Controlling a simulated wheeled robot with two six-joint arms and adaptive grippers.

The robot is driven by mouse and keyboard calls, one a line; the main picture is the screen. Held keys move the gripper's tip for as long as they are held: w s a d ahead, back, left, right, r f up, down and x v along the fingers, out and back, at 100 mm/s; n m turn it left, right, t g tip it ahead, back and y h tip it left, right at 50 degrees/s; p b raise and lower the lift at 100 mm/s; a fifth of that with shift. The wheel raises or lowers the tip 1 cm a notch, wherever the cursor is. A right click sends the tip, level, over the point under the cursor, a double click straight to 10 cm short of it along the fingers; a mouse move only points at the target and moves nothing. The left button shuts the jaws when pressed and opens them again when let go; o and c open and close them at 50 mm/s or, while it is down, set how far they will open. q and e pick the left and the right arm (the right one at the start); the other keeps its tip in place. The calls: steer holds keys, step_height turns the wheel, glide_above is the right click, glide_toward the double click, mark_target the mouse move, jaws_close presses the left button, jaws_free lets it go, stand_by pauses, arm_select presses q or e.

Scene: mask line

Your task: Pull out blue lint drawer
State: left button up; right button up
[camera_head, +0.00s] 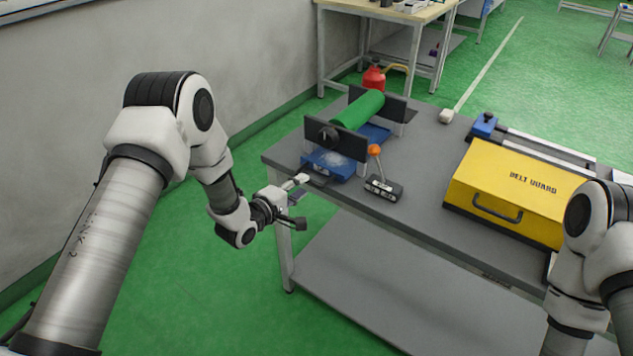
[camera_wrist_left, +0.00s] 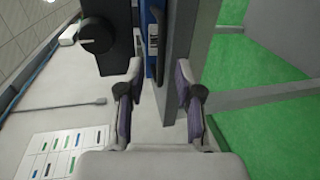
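The blue lint drawer (camera_head: 328,164) sits low in the roller unit at the near left corner of the grey table, under a dark end plate with a black knob (camera_head: 328,135). In the left wrist view the drawer front (camera_wrist_left: 153,45) shows as a narrow blue strip with a dark handle and a white label. My left gripper (camera_head: 300,188) is just in front of the drawer at the table edge. In the left wrist view its fingers (camera_wrist_left: 159,85) are spread apart, with the drawer front beyond the gap; I see no contact. My right gripper is out of frame.
A green roller (camera_head: 358,110) lies above the drawer. A small box with an orange-topped lever (camera_head: 383,188) stands right of it. A yellow guard (camera_head: 515,192) and a red can (camera_head: 374,79) are farther off. The table edge (camera_wrist_left: 181,60) is close to my right finger.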

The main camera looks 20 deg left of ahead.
mark_target(309, 181)
arm_select(q)
steer(key=x, duration=0.5)
steer(key=shift+a, duration=0.1)
steer(key=shift+s, duration=0.1)
jaws_close()
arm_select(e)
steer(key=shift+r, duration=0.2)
